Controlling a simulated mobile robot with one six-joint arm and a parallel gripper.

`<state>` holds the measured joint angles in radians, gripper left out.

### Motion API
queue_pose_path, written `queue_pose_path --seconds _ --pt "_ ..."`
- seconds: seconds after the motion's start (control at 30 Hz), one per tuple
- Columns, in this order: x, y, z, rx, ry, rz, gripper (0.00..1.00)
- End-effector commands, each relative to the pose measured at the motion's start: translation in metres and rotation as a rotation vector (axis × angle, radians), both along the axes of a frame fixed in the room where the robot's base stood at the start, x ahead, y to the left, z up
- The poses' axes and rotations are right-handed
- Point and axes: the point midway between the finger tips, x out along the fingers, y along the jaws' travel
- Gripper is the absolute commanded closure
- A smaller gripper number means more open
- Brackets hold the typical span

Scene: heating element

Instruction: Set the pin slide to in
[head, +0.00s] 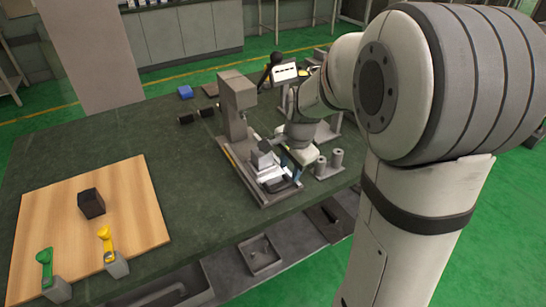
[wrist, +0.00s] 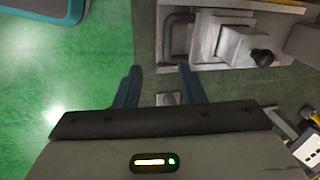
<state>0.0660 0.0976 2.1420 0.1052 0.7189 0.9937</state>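A machine fixture (head: 262,165) with a grey upright column stands on the dark bench. It carries a light grey sliding block, which shows in the wrist view (wrist: 240,45) with a black knob (wrist: 262,57) on it. A dark looped handle (wrist: 176,38) sits at the block's left end. I cannot tell for certain which part is the pin slide. My gripper (wrist: 160,70) is open and empty, its two blue fingers apart, with the right fingertip just below the handle. In the head view my gripper (head: 290,163) is beside the fixture, partly hidden by my arm.
A wooden board (head: 140,205) at the left holds a dark block (head: 91,203), a green lever (head: 45,260) and a yellow lever (head: 106,240). Grey cylinders (head: 330,162) stand close right of the fixture. The bench's middle left is clear.

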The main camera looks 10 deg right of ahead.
Motion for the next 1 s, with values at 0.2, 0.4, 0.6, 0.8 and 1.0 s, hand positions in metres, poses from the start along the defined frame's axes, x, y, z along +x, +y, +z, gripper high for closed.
queue_pose_path --seconds 0.2,0.4,0.6,0.8,1.0 --pt "0.019 -0.003 -0.023 0.027 0.012 -0.118 0.64" --pt "0.023 -0.001 -0.052 0.027 0.015 -0.119 0.64" --pt "0.029 0.001 -0.08 0.028 0.014 -0.119 0.64" --pt "0.032 0.001 -0.092 0.027 0.011 -0.12 0.64" --pt "0.032 0.001 -0.092 0.026 0.011 -0.119 0.64"
